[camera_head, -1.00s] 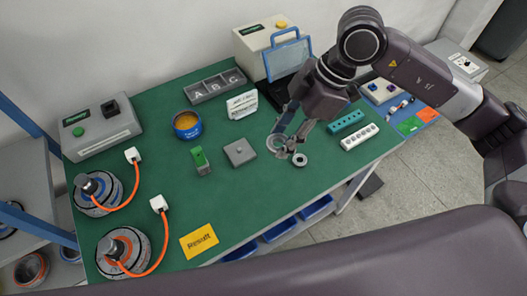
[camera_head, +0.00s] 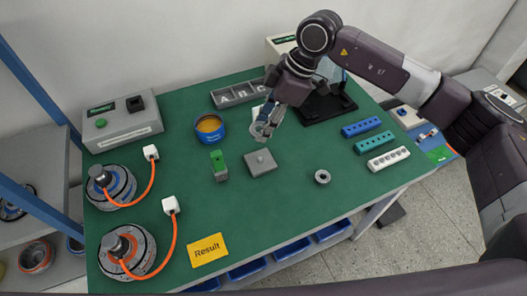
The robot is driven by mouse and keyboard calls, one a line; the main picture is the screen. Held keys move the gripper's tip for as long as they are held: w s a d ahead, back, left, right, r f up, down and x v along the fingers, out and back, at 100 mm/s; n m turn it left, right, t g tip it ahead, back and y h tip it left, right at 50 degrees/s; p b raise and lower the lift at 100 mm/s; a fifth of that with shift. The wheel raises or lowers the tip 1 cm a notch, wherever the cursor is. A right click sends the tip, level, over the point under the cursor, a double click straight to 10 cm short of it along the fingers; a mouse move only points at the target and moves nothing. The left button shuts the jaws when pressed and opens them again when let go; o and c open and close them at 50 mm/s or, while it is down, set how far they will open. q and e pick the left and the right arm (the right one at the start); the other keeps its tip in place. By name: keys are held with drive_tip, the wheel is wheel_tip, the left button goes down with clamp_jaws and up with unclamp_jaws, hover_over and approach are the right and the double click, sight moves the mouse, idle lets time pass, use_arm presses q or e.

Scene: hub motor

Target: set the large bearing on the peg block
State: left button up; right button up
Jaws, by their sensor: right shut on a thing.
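The peg block (camera_head: 252,170) is a flat grey square plate with a short peg on top, lying mid-table. My right gripper (camera_head: 266,124) is shut on the large bearing (camera_head: 259,131), a pale metal ring. It holds the ring just behind the peg block in the picture, apart from the peg. The fingers hide part of the ring. My left gripper is not in view.
A smaller ring (camera_head: 322,176) lies to the right of the block. A green part (camera_head: 219,165) stands close to its left. Several hole strips (camera_head: 388,158) lie at the right. The front middle of the green table (camera_head: 275,215) is clear.

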sight(261, 159)
wheel_tip(261, 159, down, 12)
drive_tip(key=shift+r+p, duration=0.1)
drive_tip(key=shift+p, duration=0.75)
drive_tip(key=shift+f, duration=0.3)
drive_tip(key=shift+f, duration=0.2)
drive_tip(key=o, duration=1.2)
drive_tip(key=shift+r, duration=0.1)
